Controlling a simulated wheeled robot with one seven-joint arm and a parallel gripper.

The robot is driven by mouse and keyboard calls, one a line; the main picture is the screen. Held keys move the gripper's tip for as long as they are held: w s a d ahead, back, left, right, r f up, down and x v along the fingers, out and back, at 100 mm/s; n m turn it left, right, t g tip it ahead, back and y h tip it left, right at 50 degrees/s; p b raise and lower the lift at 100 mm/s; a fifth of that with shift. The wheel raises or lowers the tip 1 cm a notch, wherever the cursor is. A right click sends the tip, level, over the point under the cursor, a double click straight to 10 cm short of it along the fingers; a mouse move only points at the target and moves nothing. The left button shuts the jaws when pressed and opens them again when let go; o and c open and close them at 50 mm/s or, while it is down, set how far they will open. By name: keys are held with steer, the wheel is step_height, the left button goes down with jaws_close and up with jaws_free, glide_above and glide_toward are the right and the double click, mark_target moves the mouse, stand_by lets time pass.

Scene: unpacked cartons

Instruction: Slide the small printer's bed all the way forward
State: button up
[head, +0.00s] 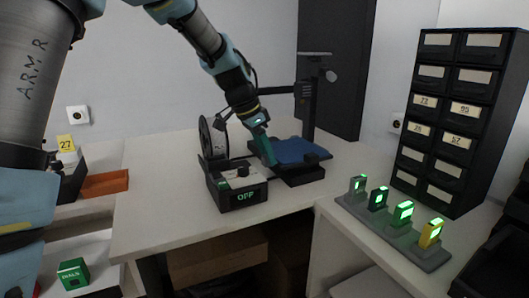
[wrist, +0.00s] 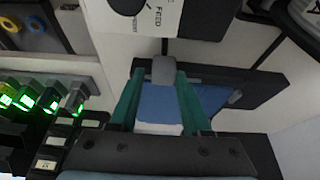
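The small printer has a blue bed (head: 290,150) on a dark base and a dark upright at its right rear. The blue bed also shows in the wrist view (wrist: 158,103), between and beyond my fingers. A grey tab (wrist: 163,70) stands at the bed's edge, between the tips of my gripper (wrist: 162,76). The two teal fingers are apart, one on each side of the tab; contact with it cannot be made out. In the head view my gripper (head: 265,152) points down at the bed's left side. Its far finger is hidden there.
A black box marked OFF (head: 237,188) stands close left of my gripper, with a spool (head: 213,138) behind it. A rack of green-lit blocks (head: 395,230) and a black drawer cabinet (head: 455,120) stand at right. The front of the white table (head: 165,230) is clear.

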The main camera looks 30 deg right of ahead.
steer(key=o, duration=0.4)
steer(key=b+v, duration=0.1)
steer(key=v, duration=0.9)
steer(key=shift+a+r+b, duration=0.2)
steer(key=shift+r+b, duration=0.1)
steer(key=shift+r, duration=0.05)
